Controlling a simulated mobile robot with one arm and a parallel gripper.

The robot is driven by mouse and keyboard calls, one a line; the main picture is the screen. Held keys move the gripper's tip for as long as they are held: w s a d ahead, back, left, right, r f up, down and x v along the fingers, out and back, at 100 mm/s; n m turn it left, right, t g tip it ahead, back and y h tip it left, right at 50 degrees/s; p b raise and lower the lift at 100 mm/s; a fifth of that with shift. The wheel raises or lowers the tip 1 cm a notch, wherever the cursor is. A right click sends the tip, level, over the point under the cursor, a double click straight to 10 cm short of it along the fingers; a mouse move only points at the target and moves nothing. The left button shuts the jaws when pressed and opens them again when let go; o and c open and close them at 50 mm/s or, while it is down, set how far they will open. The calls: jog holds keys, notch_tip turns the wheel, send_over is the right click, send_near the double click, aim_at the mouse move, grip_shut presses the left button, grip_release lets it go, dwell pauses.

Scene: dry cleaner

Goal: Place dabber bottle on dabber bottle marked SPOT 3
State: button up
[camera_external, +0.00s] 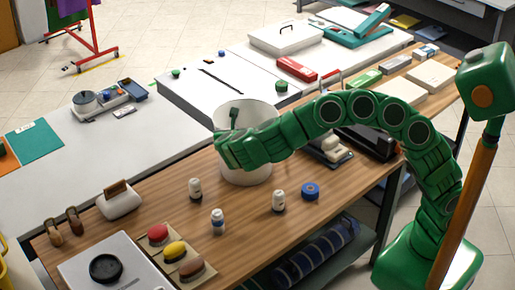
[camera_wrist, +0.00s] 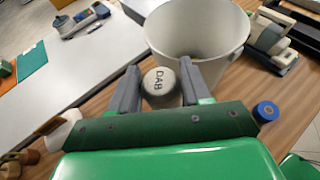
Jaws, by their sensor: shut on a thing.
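My gripper (camera_wrist: 160,74) is shut on a dabber bottle (camera_wrist: 159,88), whose pale round cap reads "DAB" between the two grey fingers. In the external view my gripper (camera_external: 222,152) is in front of the white bin, above the wooden table, and the held bottle is hidden there. Three small bottles stand upright on the table: a white one with a dark base (camera_external: 195,189), a white and blue one (camera_external: 218,222) and another white one with a dark base (camera_external: 279,201). Their labels are too small to read, so I cannot tell which is marked SPOT 3.
The large white bin (camera_external: 246,112) stands close behind my gripper; its open rim also shows in the wrist view (camera_wrist: 200,52). A blue tape roll (camera_external: 311,191) lies right of the bottles. Red, yellow and brown pads (camera_external: 174,251) lie front left. Bare wood surrounds the bottles.

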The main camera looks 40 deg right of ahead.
notch_tip(320, 180, down, 3)
jog(key=shift+w+f, duration=0.1)
jog(key=shift+w+a+f, duration=1.05)
jog(key=shift+w+f, duration=1)
jog(key=shift+f, duration=0.15)
jog(key=shift+w+a+f, duration=1)
jog(key=shift+w+f, duration=1.1)
jog(key=shift+f, duration=0.05)
jog(key=shift+w+a+f, duration=1.05)
jog(key=shift+w+f, duration=1)
jog(key=shift+f, duration=0.15)
jog(key=o, duration=1.1)
jog(key=shift+f, duration=0.1)
